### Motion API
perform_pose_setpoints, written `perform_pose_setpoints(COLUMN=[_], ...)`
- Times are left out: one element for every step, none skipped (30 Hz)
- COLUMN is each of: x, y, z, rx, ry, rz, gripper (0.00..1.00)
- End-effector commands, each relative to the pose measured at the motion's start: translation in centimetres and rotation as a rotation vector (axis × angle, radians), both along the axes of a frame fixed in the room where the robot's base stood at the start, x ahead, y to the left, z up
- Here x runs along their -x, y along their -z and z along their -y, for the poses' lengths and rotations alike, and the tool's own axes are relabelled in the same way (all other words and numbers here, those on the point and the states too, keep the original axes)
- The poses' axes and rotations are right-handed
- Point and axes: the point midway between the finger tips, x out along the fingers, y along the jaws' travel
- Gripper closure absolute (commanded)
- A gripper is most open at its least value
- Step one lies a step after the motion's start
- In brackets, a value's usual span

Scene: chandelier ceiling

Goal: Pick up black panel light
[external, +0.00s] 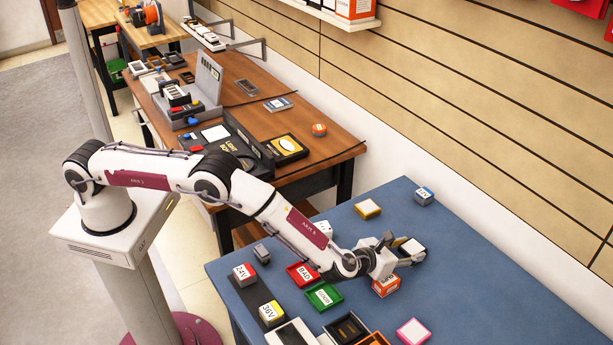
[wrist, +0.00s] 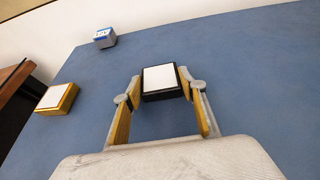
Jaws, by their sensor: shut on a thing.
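The black panel light (wrist: 161,80) is a small black-framed block with a white square face. In the wrist view it sits between the two fingers of my gripper (wrist: 160,90), and the fingers are shut on its sides. In the external view my gripper (external: 400,250) is over the blue table, with the panel light (external: 411,247) at its tip, partly hidden by the fingers. I cannot tell whether the light touches the table.
On the blue table (external: 500,290) are an orange-framed panel (external: 367,209), a grey-blue block (external: 424,196), a pink-framed panel (external: 413,332), an orange box (external: 386,286) just below my gripper, and red (external: 302,274) and green (external: 324,297) trays. The table's right side is clear.

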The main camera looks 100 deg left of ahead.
Motion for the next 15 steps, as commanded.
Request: perform_pose_setpoints(x=[0.0, 0.0, 0.0, 0.0, 0.0, 0.0, 0.0, 0.0, -0.1, -0.1, -0.1, -0.1, 0.0, 0.0, 0.0], y=[0.0, 0.0, -0.1, -0.1, -0.1, -0.2, -0.3, -0.5, -0.7, -0.9, -1.1, -1.4, -1.6, -1.9, -2.3], z=[0.0, 0.0, 0.0, 0.0, 0.0, 0.0, 0.0, 0.0, 0.0, 0.0, 0.0, 0.0, 0.0, 0.0, 0.0], rx=[0.000, 0.000, -0.001, -0.001, -0.001, 0.000, 0.000, 0.000, 0.001, 0.001, 0.000, 0.001, 0.001, 0.001, 0.001], ry=[0.000, 0.000, 0.000, 0.000, 0.000, 0.000, 0.000, 0.000, -0.001, -0.001, -0.001, -0.001, -0.001, -0.001, -0.001], rz=[0.000, 0.000, 0.001, 0.001, 0.001, 0.001, 0.001, 0.001, 0.002, 0.002, 0.003, 0.003, 0.002, 0.002, 0.002], gripper=[0.81, 0.81, 0.81, 0.81, 0.81, 0.81, 0.81, 0.81, 0.81, 0.81, 0.81, 0.81, 0.81, 0.81, 0.81])
